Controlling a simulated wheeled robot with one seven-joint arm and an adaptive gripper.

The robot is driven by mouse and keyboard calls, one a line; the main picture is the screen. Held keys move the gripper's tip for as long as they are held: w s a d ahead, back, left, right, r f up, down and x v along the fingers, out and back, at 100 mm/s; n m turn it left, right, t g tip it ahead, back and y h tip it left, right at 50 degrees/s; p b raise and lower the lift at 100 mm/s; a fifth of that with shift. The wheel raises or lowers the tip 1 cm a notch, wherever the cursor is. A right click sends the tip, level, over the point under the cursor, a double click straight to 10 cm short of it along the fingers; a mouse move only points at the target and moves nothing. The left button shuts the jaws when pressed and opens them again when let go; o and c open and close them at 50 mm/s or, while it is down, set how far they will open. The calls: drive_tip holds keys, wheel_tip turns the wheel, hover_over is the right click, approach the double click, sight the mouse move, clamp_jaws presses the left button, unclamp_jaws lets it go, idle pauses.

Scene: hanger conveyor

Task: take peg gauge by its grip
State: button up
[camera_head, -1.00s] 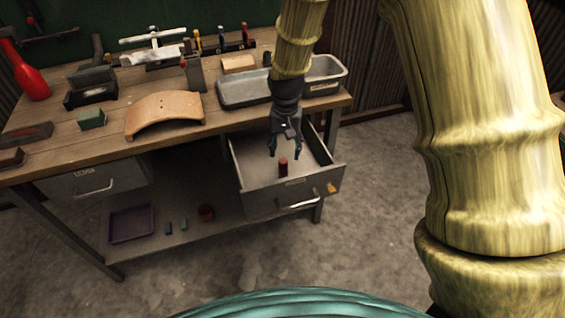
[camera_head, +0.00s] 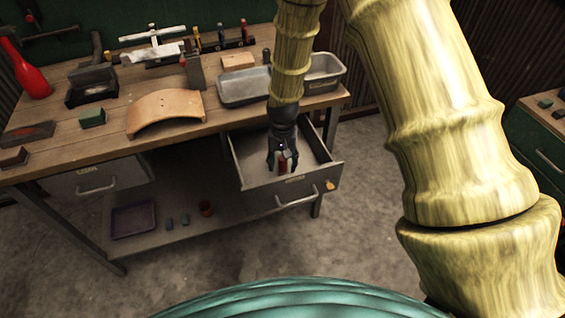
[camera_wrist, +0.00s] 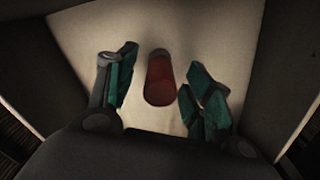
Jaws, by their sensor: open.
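In the wrist view my gripper (camera_wrist: 160,92) is open, with gaps between each finger and the red grip. The lower part of the gauge is not clearly seen.
The drawer walls stand close around my gripper. A grey metal tray (camera_head: 244,101) sits on the bench (camera_head: 70,148) above the drawer. A curved tan block (camera_head: 165,104) lies left of it. A lower shelf holds a purple tray (camera_head: 133,234) and small items.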

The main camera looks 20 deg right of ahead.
drive_tip(key=shift+f, duration=0.4)
drive_tip(key=shift+c, duration=0.3)
drive_tip(key=c, duration=1)
drive_tip(key=shift+r, duration=0.1)
drive_tip(key=shift+r+b, duration=1)
drive_tip(key=shift+r, duration=3.95)
